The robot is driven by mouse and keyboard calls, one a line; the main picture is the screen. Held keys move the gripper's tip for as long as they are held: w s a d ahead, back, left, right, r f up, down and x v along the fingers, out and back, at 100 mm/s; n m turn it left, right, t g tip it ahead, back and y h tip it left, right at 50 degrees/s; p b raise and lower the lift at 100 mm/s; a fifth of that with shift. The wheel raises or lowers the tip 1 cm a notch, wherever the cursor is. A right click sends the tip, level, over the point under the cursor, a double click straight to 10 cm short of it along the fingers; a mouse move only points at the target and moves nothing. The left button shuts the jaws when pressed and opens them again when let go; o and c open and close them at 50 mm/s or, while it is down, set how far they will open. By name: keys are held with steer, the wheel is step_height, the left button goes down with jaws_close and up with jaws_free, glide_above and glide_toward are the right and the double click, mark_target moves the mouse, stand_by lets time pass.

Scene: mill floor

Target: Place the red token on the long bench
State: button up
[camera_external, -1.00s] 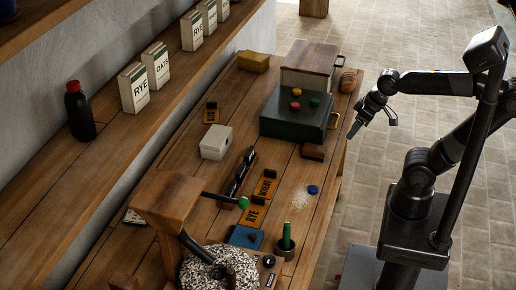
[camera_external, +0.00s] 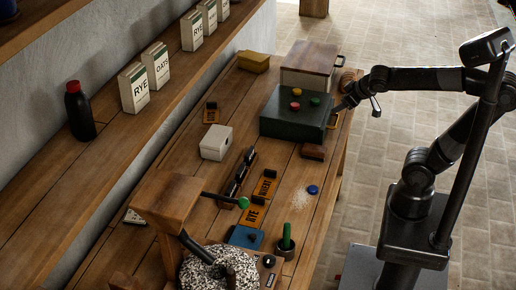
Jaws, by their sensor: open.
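The red token (camera_external: 295,106) lies on top of a dark green box (camera_external: 283,124), near a yellow token (camera_external: 297,92) and a green token (camera_external: 315,101). The box stands toward the far end of the long wooden bench (camera_external: 285,166). My gripper (camera_external: 354,107) is open, just right of the box and its brass handle, beside the bench's right edge. It is apart from the red token. The gap between its fingers and the handle is hard to judge, and the arm partly hides the handle.
A wooden-lidded box (camera_external: 307,64) stands behind the green box, and a brown block (camera_external: 313,152) in front. A white box (camera_external: 216,142), a blue token (camera_external: 313,190), label plates and a grain mill (camera_external: 168,203) share the bench. Some bare bench lies around the blue token.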

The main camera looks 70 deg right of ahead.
steer(key=w+d+r+m+t+h, duration=0.1)
steer(key=w+d+r+t+h, duration=0.15)
steer(key=w+d, duration=0.8)
steer(key=n+g+y, duration=0.1)
steer(key=y, duration=0.3)
glide_above(295, 104)
steer(key=s+a, duration=0.2)
steer(key=s, duration=0.3)
step_height(295, 104, down, 15)
steer(key=shift+s+a+r, duration=0.1)
steer(key=shift+s+r, duration=0.05)
steer(key=shift+s+x, duration=0.2)
steer(key=shift+x, duration=2.55)
steer(key=shift+c, duration=0.3)
steer(key=c, duration=1.1)
steer(key=shift+o, duration=0.2)
steer(key=shift+r, duration=0.1)
